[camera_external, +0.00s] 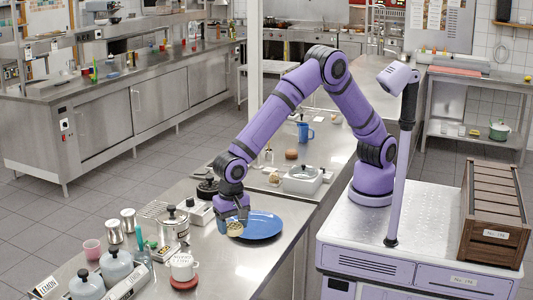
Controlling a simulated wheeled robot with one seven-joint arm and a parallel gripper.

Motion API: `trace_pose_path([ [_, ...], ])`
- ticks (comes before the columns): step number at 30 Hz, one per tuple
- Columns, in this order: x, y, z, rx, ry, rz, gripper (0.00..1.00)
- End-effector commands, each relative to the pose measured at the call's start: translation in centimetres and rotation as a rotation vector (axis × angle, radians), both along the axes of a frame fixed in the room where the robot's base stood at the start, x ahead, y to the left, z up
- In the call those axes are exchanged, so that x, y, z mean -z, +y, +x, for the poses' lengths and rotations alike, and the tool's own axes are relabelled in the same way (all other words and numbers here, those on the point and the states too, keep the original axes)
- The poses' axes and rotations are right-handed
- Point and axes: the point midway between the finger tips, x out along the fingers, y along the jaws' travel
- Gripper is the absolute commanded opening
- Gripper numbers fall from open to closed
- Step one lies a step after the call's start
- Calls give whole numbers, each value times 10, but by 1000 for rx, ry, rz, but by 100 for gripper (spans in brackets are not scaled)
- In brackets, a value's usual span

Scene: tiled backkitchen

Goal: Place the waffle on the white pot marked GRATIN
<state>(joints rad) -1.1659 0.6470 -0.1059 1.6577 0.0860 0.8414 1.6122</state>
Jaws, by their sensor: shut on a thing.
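My gripper (232,221) points down over the left part of a blue plate (264,226) on the steel counter. It is shut on a small round tan thing, which looks like the waffle (235,230); the fingers hide part of it. I cannot tell whether the waffle touches the plate.
A black-lidded pot (207,188) stands behind my gripper. A blue mug (304,132) is farther back. Bare counter lies in front of the plate.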

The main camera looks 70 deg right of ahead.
Motion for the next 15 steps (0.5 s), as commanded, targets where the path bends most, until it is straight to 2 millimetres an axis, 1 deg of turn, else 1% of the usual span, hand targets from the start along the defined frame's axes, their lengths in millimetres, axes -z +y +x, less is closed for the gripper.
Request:
trace_pose_path([
  [1,5,0,1,1,1,-1,36],
  [5,11,7,8,2,-1,1,36],
  [8,14,20,22,2,-1,1,36],
  [15,19,57,61,2,-1,2,36],
])
